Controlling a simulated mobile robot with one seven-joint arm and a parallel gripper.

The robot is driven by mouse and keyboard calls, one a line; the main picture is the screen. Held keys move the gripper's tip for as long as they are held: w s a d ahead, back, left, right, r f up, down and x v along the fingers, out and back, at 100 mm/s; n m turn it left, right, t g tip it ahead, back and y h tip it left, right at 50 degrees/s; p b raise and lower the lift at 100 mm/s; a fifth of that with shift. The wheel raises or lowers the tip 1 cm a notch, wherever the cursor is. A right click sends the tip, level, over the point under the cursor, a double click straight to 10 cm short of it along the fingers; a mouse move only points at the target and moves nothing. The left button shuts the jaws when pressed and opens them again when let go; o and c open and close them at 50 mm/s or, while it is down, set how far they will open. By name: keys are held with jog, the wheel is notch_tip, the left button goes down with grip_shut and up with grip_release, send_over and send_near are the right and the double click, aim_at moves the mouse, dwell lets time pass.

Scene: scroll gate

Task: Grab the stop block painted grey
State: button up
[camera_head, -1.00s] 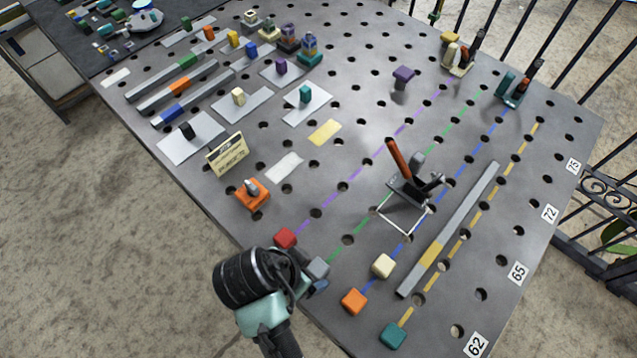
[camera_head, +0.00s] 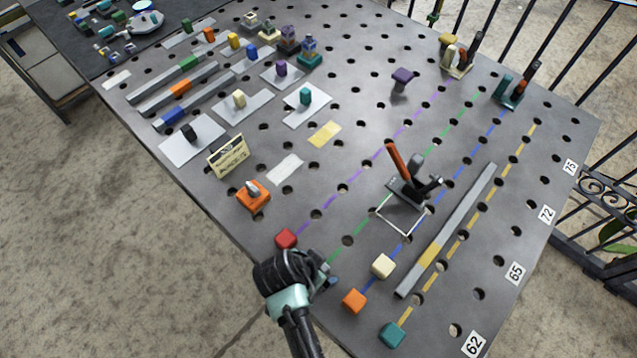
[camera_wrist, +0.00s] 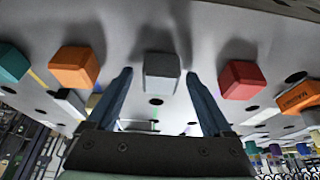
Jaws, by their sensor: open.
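The grey stop block (camera_wrist: 161,72) stands at the near edge of the table in the wrist view, upper middle. My gripper (camera_wrist: 158,77) is open, its two blue fingers pointing toward the block, one to each side of it in the picture. I cannot tell whether the fingertips reach past its near face. No finger visibly touches it. In the head view my gripper (camera_head: 325,276) is at the near table edge and its wrist hides most or all of the grey block.
A red block (camera_head: 286,238) is left of my gripper in the head view; an orange block (camera_head: 354,301), a cream block (camera_head: 383,266) and a teal block (camera_head: 392,334) are to the right. A lever clamp (camera_head: 408,190) stands farther in, left of a long grey bar (camera_head: 460,215).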

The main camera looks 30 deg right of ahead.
jog(key=shift+c, duration=0.3)
grip_shut()
jog(key=shift+r, duration=0.1)
